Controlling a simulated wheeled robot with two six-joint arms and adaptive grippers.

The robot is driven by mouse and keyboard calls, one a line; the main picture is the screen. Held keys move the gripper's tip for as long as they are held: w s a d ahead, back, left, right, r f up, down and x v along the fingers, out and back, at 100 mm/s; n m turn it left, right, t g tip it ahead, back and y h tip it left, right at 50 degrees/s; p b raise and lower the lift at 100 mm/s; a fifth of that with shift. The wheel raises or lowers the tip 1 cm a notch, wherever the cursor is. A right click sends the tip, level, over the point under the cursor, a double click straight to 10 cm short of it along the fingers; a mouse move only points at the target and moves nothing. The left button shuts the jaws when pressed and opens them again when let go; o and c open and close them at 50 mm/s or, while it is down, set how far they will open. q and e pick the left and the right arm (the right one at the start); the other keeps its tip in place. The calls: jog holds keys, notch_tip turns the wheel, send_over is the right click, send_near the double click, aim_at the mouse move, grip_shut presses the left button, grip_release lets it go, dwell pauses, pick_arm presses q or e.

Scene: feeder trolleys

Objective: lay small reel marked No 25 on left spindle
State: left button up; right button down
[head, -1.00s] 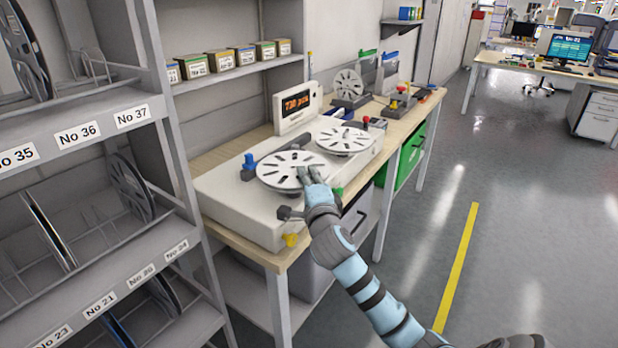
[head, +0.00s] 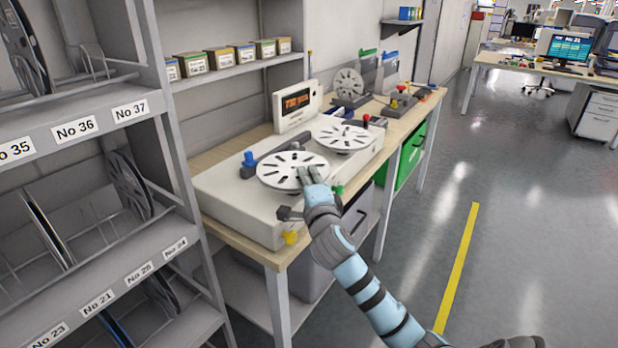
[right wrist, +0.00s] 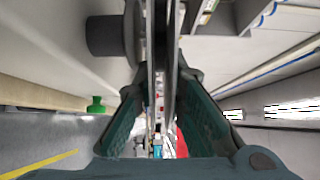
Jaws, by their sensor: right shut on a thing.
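A white slotted reel (head: 283,178) lies level at the left spindle of the white counting machine (head: 225,200); no number on it is readable. My right gripper (head: 308,176) is at its near right edge. In the right wrist view the reel (right wrist: 160,50) shows edge-on between the fingers of my right gripper (right wrist: 160,95), which is shut on its rim. A dark cylinder (right wrist: 105,36) stands beside the reel there. The reel hides the left spindle's top, and I cannot tell whether it is fully seated. My left gripper is not in view.
A second white slotted reel (head: 343,137) is on the machine's right side. A blue knob (head: 249,159) and a display (head: 297,105) stand behind. A labelled reel rack (head: 75,128) is at the left. The floor at the right is clear.

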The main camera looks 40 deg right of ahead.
jog(key=shift+s+a+f+b, duration=0.1)
jog(key=shift+f+b, duration=0.35)
jog(key=shift+f, duration=0.25)
jog(key=c, duration=1.6)
grip_release()
jog(key=shift+f, duration=0.1)
jog(key=shift+d, duration=0.2)
jog(key=shift+a+r, duration=0.1)
jog(key=shift+r, duration=0.2)
jog(key=p+v, duration=0.1)
jog(key=v, duration=0.6)
